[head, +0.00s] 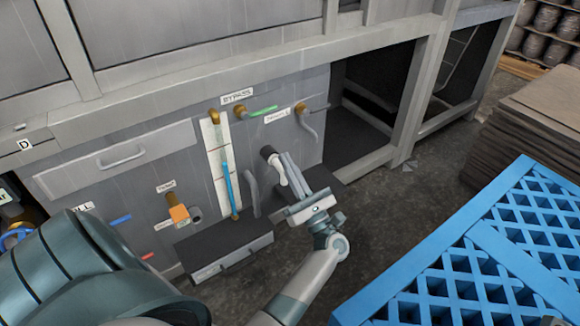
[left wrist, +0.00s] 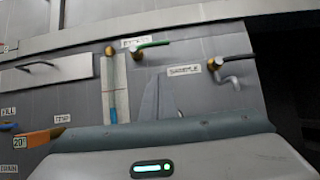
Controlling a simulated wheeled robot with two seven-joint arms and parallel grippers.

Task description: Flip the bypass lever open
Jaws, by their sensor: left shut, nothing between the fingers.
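The bypass lever (head: 263,112) is a green handle pointing right, nearly level, from a brass valve (head: 240,112) under the BYPASS label on the grey panel. It also shows near the top of the left wrist view (left wrist: 154,44). My left gripper (head: 287,160) is in front of the panel, below and to the right of the lever and apart from it. Its fingers are together, point up toward the panel, and hold nothing. In the left wrist view the fingers (left wrist: 149,100) rise below the lever. My right gripper does not show.
A sample valve (head: 300,107) with a curved spout is right of the lever. A sight gauge (head: 222,160) with a blue column is left of it. A dark tray (head: 225,250) juts out below. A blue grated pallet (head: 480,250) lies at right; bare floor lies between.

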